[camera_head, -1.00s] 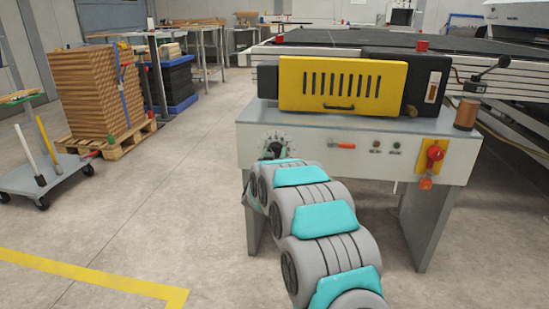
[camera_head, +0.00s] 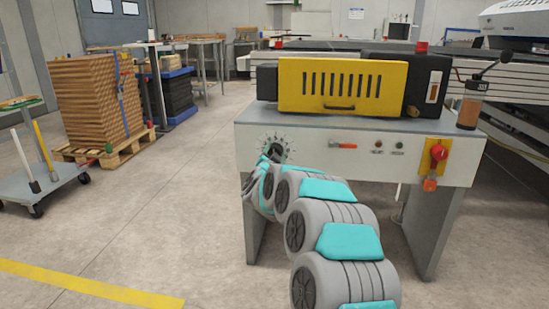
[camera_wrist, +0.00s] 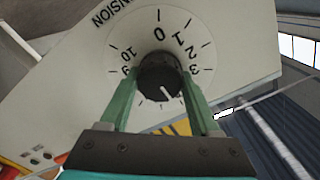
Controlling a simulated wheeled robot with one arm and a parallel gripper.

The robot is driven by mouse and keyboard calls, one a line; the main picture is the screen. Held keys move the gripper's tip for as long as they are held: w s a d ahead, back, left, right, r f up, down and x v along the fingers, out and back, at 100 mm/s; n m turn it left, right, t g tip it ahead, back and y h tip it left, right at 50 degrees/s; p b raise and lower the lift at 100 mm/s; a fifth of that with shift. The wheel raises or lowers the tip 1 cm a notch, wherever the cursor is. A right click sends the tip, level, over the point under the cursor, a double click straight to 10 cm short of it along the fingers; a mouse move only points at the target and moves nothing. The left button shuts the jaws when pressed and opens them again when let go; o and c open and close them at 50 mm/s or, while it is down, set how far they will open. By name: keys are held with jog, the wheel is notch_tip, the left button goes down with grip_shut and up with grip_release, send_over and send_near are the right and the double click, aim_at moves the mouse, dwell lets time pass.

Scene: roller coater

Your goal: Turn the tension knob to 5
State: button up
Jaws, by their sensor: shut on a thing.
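The black tension knob (camera_wrist: 160,72) sits at the middle of a round white dial (camera_wrist: 160,20) with black numbers, under the word TENSION. My gripper (camera_wrist: 160,80) has one green finger on each side of the knob and is shut on it. The knob's white pointer line points down and slightly right in the wrist view. The marks 9, 10, 0, 1, 2 and 3 show; the lower numbers are mostly hidden by the knob and gripper. In the head view, the dial (camera_head: 288,139) is at the panel's left, with my gripper (camera_head: 270,160) against it.
The machine's front panel (camera_head: 330,160) also carries an orange-red handle (camera_head: 343,146), small buttons (camera_head: 388,145) and a red switch on a yellow plate (camera_head: 437,153). A yellow guard (camera_head: 342,85) is above. The floor to the left is clear up to a cart (camera_head: 45,185).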

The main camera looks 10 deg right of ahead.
dwell(0.3)
jog(key=o, duration=1.4)
jog(key=shift+v, duration=3.9)
jog(key=shift+r, duration=0.1)
